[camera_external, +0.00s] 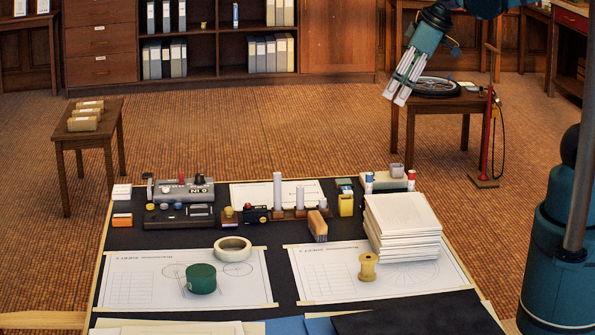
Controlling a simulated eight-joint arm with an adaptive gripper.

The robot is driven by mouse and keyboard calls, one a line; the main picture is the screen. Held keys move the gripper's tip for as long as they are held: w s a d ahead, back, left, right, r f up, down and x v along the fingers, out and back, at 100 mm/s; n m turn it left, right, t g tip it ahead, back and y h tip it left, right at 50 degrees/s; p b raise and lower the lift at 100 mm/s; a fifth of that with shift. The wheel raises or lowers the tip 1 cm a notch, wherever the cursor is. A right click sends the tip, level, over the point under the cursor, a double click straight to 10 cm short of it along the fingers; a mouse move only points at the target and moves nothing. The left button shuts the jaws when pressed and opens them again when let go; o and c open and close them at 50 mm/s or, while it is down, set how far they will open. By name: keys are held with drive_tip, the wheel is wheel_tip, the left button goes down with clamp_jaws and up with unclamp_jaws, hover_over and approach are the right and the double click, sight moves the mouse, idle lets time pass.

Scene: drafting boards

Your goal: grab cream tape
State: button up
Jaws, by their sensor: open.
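A cream roll of tape (233,249) stands out on the drafting table, at the upper right corner of the left drawing sheet. It lies flat with its dark centre hole facing up. A green cylinder (201,279) sits just in front of it and to its left, on the same sheet. My gripper (399,92) is open and empty, high up at the upper right of the view. It points down and to the left, well away from the tape. Nothing hides the top of the tape.
A tan spool (368,267) and a stack of white sheets (402,226) stand on the right. A wooden-sided brush (317,226), a yellow box (346,205) and a grey machine (180,190) line the back. Dark tabletop (272,284) is clear between the drawings.

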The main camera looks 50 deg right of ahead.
drive_tip(key=w+a+f+n+g, duration=0.1)
drive_tip(key=w+a+n+g, duration=0.15)
drive_tip(key=w+a, duration=0.7)
drive_tip(key=n+g+p, duration=0.3)
drive_tip(key=n, duration=0.7)
hover_over(235, 243)
drive_tip(key=shift+h, duration=0.4)
wheel_tip(235, 243, down, 23)
drive_tip(key=shift+d+r, duration=0.1)
drive_tip(key=shift+s+a+f, duration=0.1)
drive_tip(key=shift+a+f, duration=0.1)
drive_tip(key=shift+f, duration=0.1)
drive_tip(key=shift+f+b, duration=0.5)
drive_tip(key=shift+f, duration=0.7)
drive_tip(key=shift+f, duration=0.1)
